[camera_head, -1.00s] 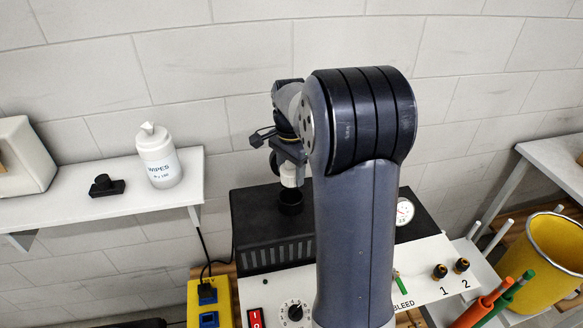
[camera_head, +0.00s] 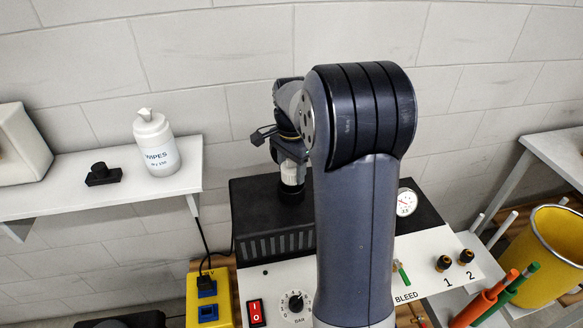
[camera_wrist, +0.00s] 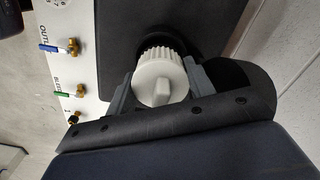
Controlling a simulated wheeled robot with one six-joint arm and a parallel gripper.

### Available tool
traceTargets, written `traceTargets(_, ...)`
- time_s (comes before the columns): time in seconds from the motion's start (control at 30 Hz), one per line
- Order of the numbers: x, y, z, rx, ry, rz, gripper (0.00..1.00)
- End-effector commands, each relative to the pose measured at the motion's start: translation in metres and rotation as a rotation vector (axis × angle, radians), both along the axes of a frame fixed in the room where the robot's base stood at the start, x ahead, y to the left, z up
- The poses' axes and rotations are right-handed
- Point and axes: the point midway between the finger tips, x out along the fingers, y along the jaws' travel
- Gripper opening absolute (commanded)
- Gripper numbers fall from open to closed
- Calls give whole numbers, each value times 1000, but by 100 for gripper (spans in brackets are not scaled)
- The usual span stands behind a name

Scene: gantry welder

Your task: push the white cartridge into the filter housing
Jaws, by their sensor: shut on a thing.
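The white cartridge (camera_wrist: 158,76) has a ribbed rim and a raised grip bar, and sits between the two fingers of my gripper (camera_wrist: 160,88) in the wrist view. My gripper is shut on it. In the head view the white cartridge (camera_head: 292,172) hangs below my gripper (camera_head: 291,160), upright, with its lower end at the black round filter housing (camera_head: 291,192). The housing's dark ring (camera_wrist: 172,38) shows behind the cartridge in the wrist view. How deep the cartridge sits inside is hidden.
The housing stands on a black box (camera_head: 262,215) with a gauge (camera_head: 406,203) and a white panel (camera_head: 432,270) with valves. A shelf (camera_head: 105,200) with a wipes bottle (camera_head: 156,145) is at left.

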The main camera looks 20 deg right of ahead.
Motion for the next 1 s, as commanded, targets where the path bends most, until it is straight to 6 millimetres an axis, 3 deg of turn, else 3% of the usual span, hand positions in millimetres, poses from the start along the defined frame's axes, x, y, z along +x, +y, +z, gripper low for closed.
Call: traceTargets(1.0, 0, 1, -12, 0, 0, 0, 28)
